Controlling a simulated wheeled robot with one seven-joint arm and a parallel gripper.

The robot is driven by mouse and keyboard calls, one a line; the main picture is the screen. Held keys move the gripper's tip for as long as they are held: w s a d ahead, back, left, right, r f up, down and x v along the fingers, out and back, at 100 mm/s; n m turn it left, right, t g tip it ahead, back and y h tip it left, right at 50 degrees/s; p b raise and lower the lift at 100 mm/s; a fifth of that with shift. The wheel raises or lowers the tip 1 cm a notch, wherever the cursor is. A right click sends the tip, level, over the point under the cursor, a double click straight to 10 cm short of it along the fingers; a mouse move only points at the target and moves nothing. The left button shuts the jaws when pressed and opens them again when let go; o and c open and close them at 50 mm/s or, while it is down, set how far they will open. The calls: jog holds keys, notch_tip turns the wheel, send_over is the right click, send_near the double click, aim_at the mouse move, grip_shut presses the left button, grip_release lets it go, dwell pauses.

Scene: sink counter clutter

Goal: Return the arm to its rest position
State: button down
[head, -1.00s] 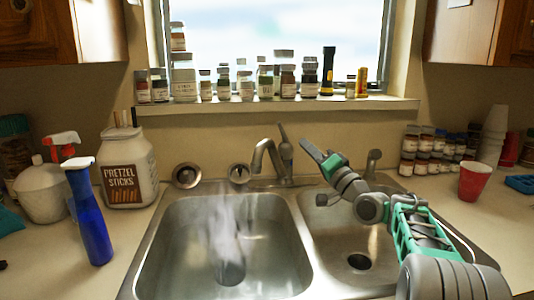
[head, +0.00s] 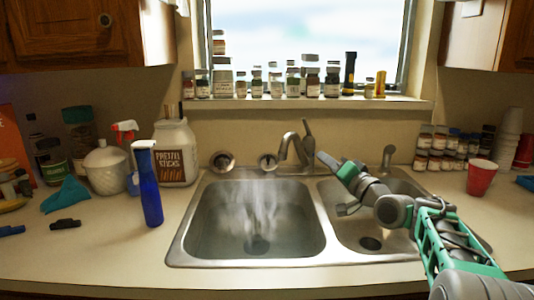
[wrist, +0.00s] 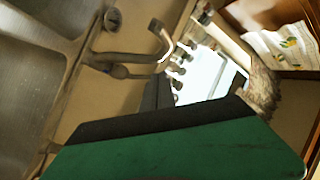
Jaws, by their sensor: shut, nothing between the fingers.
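My gripper (head: 328,160) is raised over the right basin of the sink, pointing up and left toward the faucet (head: 294,150). It is shut and holds nothing. My arm reaches in from the lower right of the head view. In the wrist view the dark gripper fingers (wrist: 152,95) point toward the window, and the faucet (wrist: 135,55) shows beyond them, tilted in the picture. I cannot tell from the head view how far the fingertips are from the faucet.
The double sink (head: 255,262) fills the middle of the counter. A blue spray bottle (head: 150,190) and a pretzel jar (head: 176,155) stand at left. A red cup (head: 481,178) and spice jars (head: 430,150) are at right. Small bottles line the windowsill (head: 300,103). The front counter is clear.

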jog(key=s+a+f+n+g+h+p, duration=0.1)
jog(key=s+f+g+h+p, duration=0.1)
jog(key=s, duration=0.5)
jog(key=s+a+f+n+g+h+p, duration=0.1)
jog(key=s+a+f+g+h+p, duration=0.1)
jog(key=s+p, duration=0.4)
jog(key=s+a+f+n+g+h+p, duration=0.1)
jog(key=s+f+g+p, duration=0.3)
jog(key=s, duration=0.4)
jog(key=shift+a+f+g+h, duration=0.15)
jog(key=shift+a+g+h, duration=0.1)
jog(key=shift+g+h, duration=0.65)
jog(key=s+d+f+g+h+p, duration=0.1)
jog(key=s+f+g, duration=0.1)
jog(key=s, duration=0.5)
jog(key=s+d+f+g+h+p, duration=0.1)
jog(key=s+d+f+g+p, duration=0.1)
jog(key=s, duration=0.6)
jog(key=shift+s+f+n, duration=0.2)
jog(key=shift+f+n, duration=0.15)
jog(key=shift+n, duration=0.05)
